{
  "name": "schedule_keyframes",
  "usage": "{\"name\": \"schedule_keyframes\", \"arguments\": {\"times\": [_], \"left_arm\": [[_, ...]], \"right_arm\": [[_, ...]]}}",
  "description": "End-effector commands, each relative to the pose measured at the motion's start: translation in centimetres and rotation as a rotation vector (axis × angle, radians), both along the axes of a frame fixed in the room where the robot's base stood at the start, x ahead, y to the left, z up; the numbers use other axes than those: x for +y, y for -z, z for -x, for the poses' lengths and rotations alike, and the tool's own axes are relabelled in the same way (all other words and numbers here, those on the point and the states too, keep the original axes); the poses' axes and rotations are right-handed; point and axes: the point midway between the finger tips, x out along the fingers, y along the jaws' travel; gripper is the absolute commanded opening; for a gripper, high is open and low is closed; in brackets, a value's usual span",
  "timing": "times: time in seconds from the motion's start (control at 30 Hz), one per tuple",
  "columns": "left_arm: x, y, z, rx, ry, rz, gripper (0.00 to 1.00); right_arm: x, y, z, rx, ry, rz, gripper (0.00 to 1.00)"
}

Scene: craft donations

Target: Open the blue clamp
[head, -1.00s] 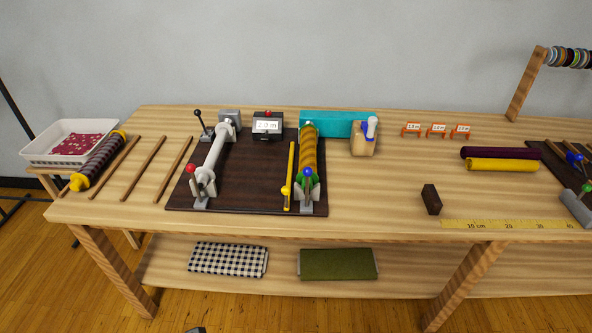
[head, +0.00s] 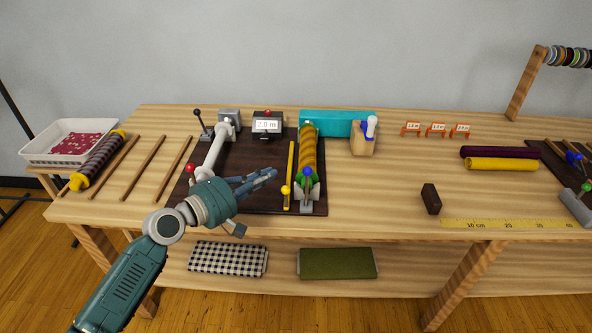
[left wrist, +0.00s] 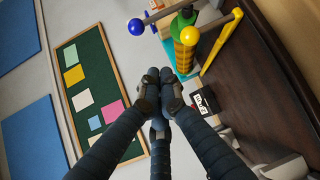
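The blue clamp shows as a blue-knobbed lever (head: 307,172) above a grey base, at the near end of the gold patterned roll (head: 308,148). Its blue knob (left wrist: 136,27) also shows at the upper left of the left wrist view, on a grey rod. My left gripper (head: 274,173) points right over the dark board, left of the clamp and apart from it. In the left wrist view, the gripper's fingertips (left wrist: 160,77) are together with nothing visible between them. My right gripper is out of view.
A yellow bar with a yellow knob (head: 285,190) stands between my left gripper and the clamp. My left arm partly covers the red-knobbed holder (head: 190,168) of the white roller. A dark block (head: 431,199) lies farther right. The table between clamp and block is clear.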

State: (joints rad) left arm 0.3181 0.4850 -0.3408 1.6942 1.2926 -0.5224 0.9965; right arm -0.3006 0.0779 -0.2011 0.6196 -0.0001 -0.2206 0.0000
Motion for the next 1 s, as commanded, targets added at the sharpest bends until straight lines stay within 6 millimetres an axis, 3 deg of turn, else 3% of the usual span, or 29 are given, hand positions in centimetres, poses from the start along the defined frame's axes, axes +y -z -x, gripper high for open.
{"name": "schedule_keyframes", "arguments": {"times": [0.37, 0.9, 1.0], "left_arm": [[-0.4, 0.1, -0.4, 0.0, 0.001, -0.001, 0.0], [-6.6, 1.5, -7.5, 0.001, 0.002, -0.002, 0.0], [-6.8, 0.9, -6.0, 0.003, 0.004, -0.004, 0.0]], "right_arm": [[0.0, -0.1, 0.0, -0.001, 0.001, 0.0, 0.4], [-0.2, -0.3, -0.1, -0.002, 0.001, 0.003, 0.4], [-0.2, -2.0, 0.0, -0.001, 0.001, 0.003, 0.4]]}}
